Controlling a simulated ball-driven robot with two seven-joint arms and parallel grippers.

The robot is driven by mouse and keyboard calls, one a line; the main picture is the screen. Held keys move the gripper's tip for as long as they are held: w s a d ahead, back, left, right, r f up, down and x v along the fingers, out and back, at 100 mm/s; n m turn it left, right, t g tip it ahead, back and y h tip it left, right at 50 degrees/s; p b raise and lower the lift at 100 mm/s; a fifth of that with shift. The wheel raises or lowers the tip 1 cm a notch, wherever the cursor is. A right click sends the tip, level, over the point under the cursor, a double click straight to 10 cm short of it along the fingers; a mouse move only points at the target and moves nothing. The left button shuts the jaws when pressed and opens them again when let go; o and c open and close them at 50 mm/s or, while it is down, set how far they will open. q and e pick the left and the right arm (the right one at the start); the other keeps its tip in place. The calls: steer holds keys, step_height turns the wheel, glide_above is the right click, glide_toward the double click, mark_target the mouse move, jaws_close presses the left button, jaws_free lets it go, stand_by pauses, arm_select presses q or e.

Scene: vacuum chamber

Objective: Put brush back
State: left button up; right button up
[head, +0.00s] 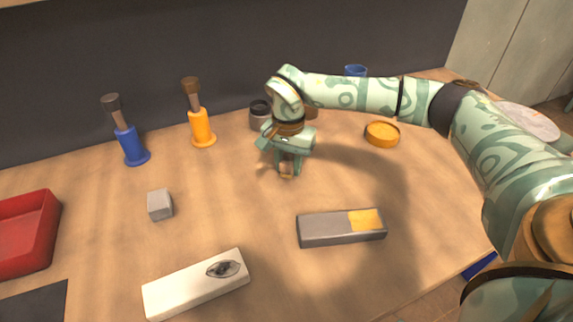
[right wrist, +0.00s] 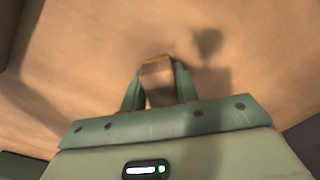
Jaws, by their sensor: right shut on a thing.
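My right gripper (head: 287,172) points down over the middle of the table. It is shut on a small brown thing (right wrist: 158,84) with a yellowish edge, which shows between the fingers in the right wrist view. The fingers and wrist hide most of it, so I cannot tell for sure that it is the brush. A blue brush-like piece (head: 131,143) and an orange one (head: 201,126) stand upright at the back left, each with a dark brown top. A dark grey cup (head: 259,117) stands just behind and left of my right gripper. My left gripper is not in view.
A grey block with a yellow patch (head: 330,228) and a white block with a dark oval (head: 185,292) lie in front. A small grey cube (head: 159,204), red tray (head: 28,235), orange round dish (head: 382,134) and blue cup (head: 355,71) stand around.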

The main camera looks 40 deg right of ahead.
mark_target(288, 160)
steer(key=o, duration=0.9)
steer(key=shift+o, duration=0.2)
steer(key=shift+r, duration=0.1)
arm_select(q)
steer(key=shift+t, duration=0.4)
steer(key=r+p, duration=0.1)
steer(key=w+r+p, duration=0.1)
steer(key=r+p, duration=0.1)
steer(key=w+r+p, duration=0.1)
steer(key=p, duration=0.1)
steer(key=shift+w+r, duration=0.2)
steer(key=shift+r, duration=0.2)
arm_select(e)
step_height(288, 160, up, 12)
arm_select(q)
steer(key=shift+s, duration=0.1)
